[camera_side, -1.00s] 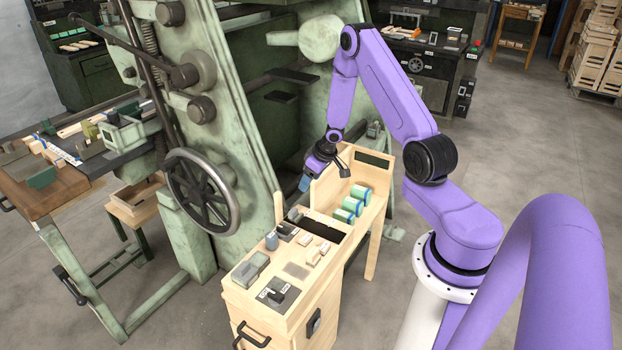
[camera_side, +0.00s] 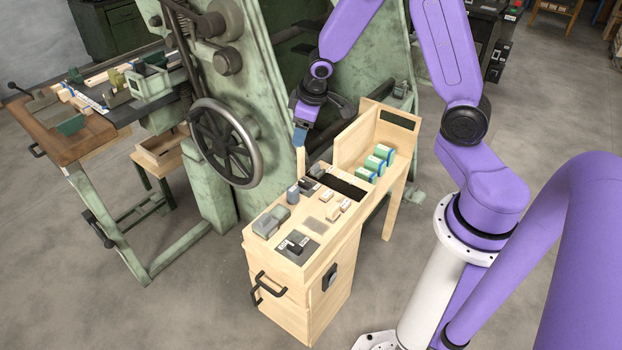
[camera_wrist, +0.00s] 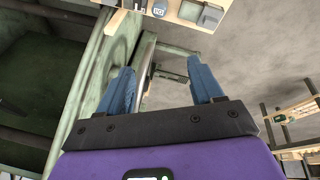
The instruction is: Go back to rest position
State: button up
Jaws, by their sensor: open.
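My gripper (camera_side: 300,134) hangs over the back left edge of the wooden cabinet (camera_side: 290,262) in the side view, in front of the green machine. In the wrist view my gripper (camera_wrist: 160,85) shows its two blue fingers spread wide apart. Nothing is between them but the background. The gripper is open and empty. My arm is raised and bent, reaching left above the cabinet.
The tall green machine (camera_side: 285,85) with its handwheel (camera_side: 225,143) stands close behind and left of my gripper. Small parts sit on the cabinet top. A workbench (camera_side: 75,145) stands at the left.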

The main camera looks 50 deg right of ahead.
jog(key=s+a+r+n+g, duration=0.1)
jog(key=s+a+r+n, duration=0.1)
jog(key=s+a+r, duration=0.3)
jog(key=s+a+r+n+y, duration=0.1)
jog(key=s+a, duration=0.2)
jog(key=s, duration=0.5)
jog(key=s+a+r+n+g, duration=0.1)
jog(key=s+a+r+n, duration=0.1)
jog(key=s+a+r, duration=0.3)
jog(key=s+d+n+g, duration=0.1)
jog(key=s+n, duration=0.1)
jog(key=s, duration=0.8)
jog(key=shift+s+d+f+n+g, duration=0.25)
jog(key=shift+s+f+n+g, duration=0.05)
jog(key=shift+s+n, duration=0.1)
jog(key=shift+w, duration=0.1)
dwell(0.7)
